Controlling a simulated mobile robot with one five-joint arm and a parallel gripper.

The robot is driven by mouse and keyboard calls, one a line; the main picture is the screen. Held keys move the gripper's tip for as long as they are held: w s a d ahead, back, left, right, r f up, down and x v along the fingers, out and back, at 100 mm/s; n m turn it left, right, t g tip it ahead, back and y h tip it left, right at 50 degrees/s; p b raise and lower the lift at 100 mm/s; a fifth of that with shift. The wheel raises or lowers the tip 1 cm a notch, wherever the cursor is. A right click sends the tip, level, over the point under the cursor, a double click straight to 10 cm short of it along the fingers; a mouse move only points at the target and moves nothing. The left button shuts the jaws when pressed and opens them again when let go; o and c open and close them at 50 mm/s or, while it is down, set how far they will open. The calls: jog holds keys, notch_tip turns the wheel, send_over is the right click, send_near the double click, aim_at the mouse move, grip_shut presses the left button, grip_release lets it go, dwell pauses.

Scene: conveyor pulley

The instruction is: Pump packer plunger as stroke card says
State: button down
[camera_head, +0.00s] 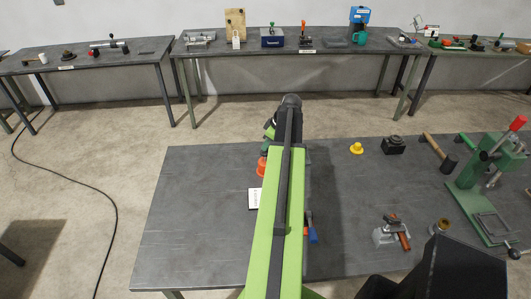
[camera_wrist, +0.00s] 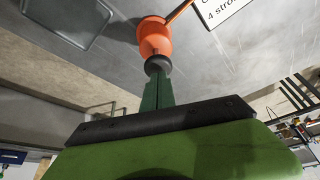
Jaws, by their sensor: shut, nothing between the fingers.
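The orange packer (camera_head: 262,167) stands on the near bench, partly hidden by my arm. In the wrist view the orange packer (camera_wrist: 155,40) shows a round body with an orange rod at the upper right and a dark round knob (camera_wrist: 157,64) facing me. My gripper (camera_wrist: 158,76) is shut and empty, its green fingers together. Its tips overlap the knob in the picture; I cannot tell whether they touch. The white stroke card (camera_head: 254,198) lies beside the packer. In the wrist view the card (camera_wrist: 232,8) is cut off, with "4 stro" readable.
The near bench (camera_head: 190,220) is clear on its left. To its right are a yellow knob (camera_head: 356,148), a black block (camera_head: 393,145), a mallet (camera_head: 441,150), a small clamp (camera_head: 391,232) and a green press (camera_head: 485,185). Laden benches line the back wall.

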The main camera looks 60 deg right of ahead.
jog(key=shift+f+b, duration=1.15)
jog(key=shift+f, duration=0.25)
notch_tip(320, 180, up, 4)
jog(key=p, duration=0.3)
jog(key=shift+f+p, duration=0.1)
jog(key=shift+p, duration=0.2)
jog(key=shift+f, duration=0.25)
